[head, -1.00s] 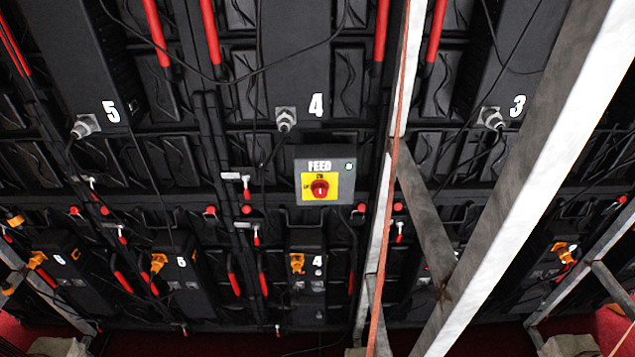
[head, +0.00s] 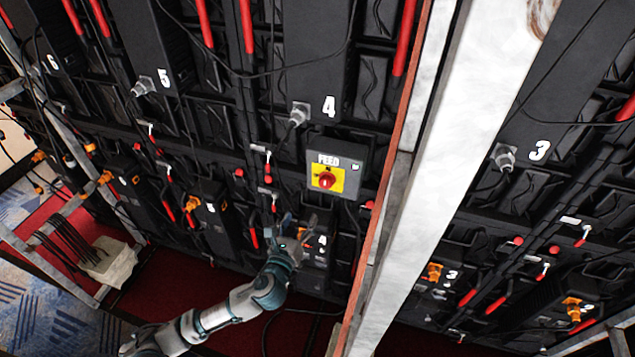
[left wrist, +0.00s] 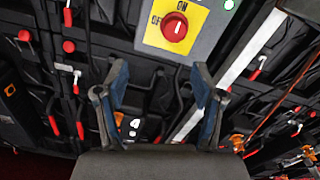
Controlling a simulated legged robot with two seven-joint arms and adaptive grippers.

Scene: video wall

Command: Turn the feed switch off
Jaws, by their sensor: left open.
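The feed switch is a red rotary knob (head: 326,180) on a yellow plate in a grey box labelled FEED (head: 350,158), mounted on the black video wall. In the left wrist view the knob (left wrist: 175,27) and the plate's ON and OFF marks (left wrist: 181,7) show at the top, with a small lit lamp at the box's right. My left gripper (head: 294,224) is below the box, apart from it. In the left wrist view its two blue-grey fingers (left wrist: 158,88) are spread, empty, with the knob beyond and above them. My right gripper is not in view.
A pale metal beam (head: 432,170) runs diagonally just right of the box, close to it. Black cables hang across the wall, one with a plug (head: 298,115) above the box. A weight block (head: 108,262) sits on the red carpet at the lower left.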

